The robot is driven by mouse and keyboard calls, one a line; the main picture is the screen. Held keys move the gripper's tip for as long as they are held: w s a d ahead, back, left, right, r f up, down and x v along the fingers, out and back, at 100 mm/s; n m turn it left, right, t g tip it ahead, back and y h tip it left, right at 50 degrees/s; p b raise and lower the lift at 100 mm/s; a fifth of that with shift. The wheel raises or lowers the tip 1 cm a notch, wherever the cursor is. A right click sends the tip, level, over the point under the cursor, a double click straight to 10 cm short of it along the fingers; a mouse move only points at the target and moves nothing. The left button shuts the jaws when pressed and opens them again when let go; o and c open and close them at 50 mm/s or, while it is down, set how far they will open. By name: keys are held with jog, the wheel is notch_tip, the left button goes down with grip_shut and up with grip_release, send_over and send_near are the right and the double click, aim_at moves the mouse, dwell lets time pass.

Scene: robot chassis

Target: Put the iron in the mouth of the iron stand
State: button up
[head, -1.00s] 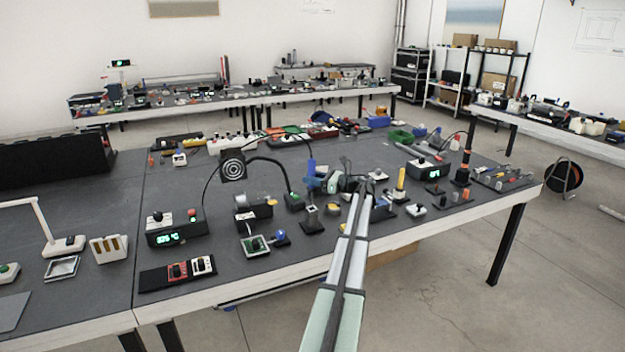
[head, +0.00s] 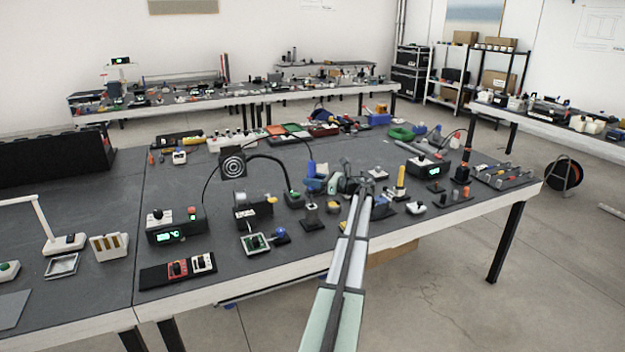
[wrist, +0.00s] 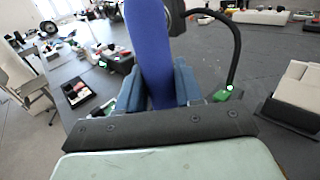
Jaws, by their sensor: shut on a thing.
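The iron (head: 311,168) has a blue handle and stands roughly upright in my gripper (head: 318,184). In the wrist view, the blue handle (wrist: 150,50) rises between the two blue-grey fingers of my gripper (wrist: 158,85), which are shut on it. The iron's lower end is too small to make out in the head view and is hidden behind the gripper in the wrist view. What looks like the iron stand (head: 312,222), a dark base with a short grey upright part, shows just below the iron in the head view. I cannot tell whether the tip touches its mouth.
A station with a green display (head: 176,227) stands to the left. A second station (head: 427,168) and several small parts crowd the right side. The bench front edge is near.

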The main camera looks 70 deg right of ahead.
jog(key=shift+f, duration=3.35)
jog(key=o, duration=1.1)
jog(key=shift+c, duration=0.2)
jog(key=s, duration=1.3)
jog(key=shift+s, duration=0.4)
notch_tip(320, 180, up, 10)
dwell(0.6)
